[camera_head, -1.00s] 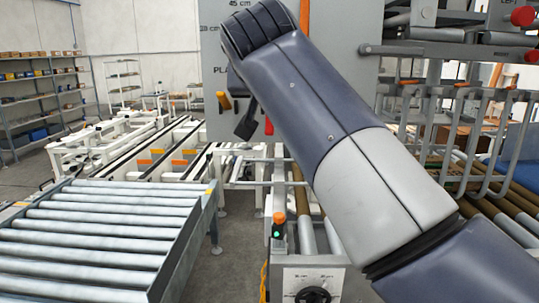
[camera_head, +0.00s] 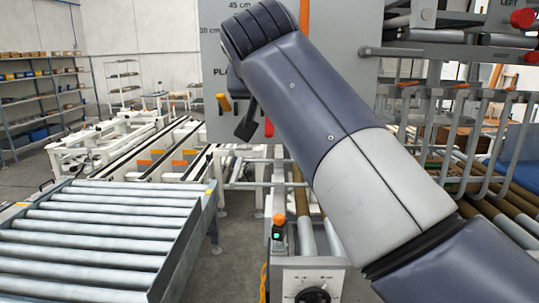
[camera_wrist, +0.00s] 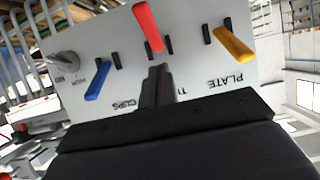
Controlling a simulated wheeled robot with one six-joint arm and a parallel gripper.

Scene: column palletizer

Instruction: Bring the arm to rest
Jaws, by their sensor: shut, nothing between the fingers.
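My arm crosses the head view from the lower right to the upper middle, raised and bent. In the wrist view my gripper (camera_wrist: 158,82) is shut and empty, its fingers together in front of a grey panel (camera_wrist: 195,68). Its tips look close to the red lever (camera_wrist: 147,25); I cannot tell whether they touch it. A blue lever (camera_wrist: 97,82) is to the left and a yellow lever (camera_wrist: 233,44) to the right.
A roller conveyor (camera_head: 100,235) lies at the left. Grey tube racks (camera_head: 450,130) are close at the right. Shelves (camera_head: 40,100) stand far left.

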